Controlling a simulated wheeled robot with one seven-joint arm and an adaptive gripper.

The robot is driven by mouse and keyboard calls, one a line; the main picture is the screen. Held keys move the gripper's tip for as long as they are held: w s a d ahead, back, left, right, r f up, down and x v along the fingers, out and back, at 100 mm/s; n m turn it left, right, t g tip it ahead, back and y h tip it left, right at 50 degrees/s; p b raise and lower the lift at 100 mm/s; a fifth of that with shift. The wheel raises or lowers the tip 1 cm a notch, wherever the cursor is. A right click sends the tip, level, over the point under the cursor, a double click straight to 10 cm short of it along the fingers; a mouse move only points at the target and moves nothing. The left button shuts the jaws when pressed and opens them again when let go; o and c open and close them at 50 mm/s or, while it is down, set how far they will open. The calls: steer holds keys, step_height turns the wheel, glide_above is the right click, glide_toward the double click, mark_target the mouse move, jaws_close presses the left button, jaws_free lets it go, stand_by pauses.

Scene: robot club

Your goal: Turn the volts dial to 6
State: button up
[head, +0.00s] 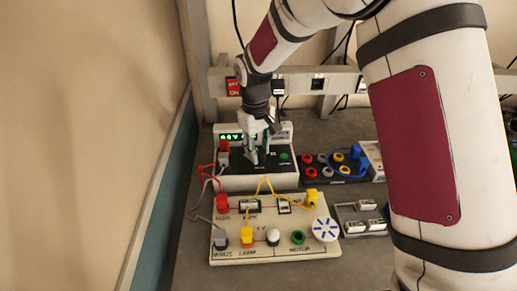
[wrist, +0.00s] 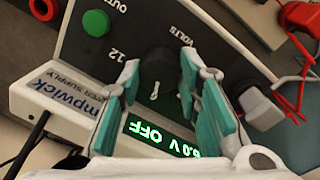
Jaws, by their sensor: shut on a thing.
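The volts dial (wrist: 157,68) is a dark round knob on the black face of the white power supply (head: 257,180). My gripper (head: 256,153) is over that face, fingers down, and hides the dial in the head view. In the wrist view my gripper (wrist: 160,64) has one teal finger on each side of the dial and is shut on it. The dial's white pointer mark aims toward the display. The green display (wrist: 160,138) appears upside down and seems to read 6.0 V OFF, its first digit partly hidden by a finger. A 12 is printed beside the dial.
A green output button (wrist: 95,23) is beside the dial. Red and grey plugs (head: 223,153) with cables are at the supply's left. A circuit board (head: 275,247) with yellow wires is in front. A dark terminal box (head: 335,170) is to the right.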

steer(key=o, duration=1.1)
steer(key=shift+o, duration=0.2)
step_height(320, 180, up, 12)
steer(key=shift+s+a, duration=0.2)
steer(key=shift+a, duration=0.1)
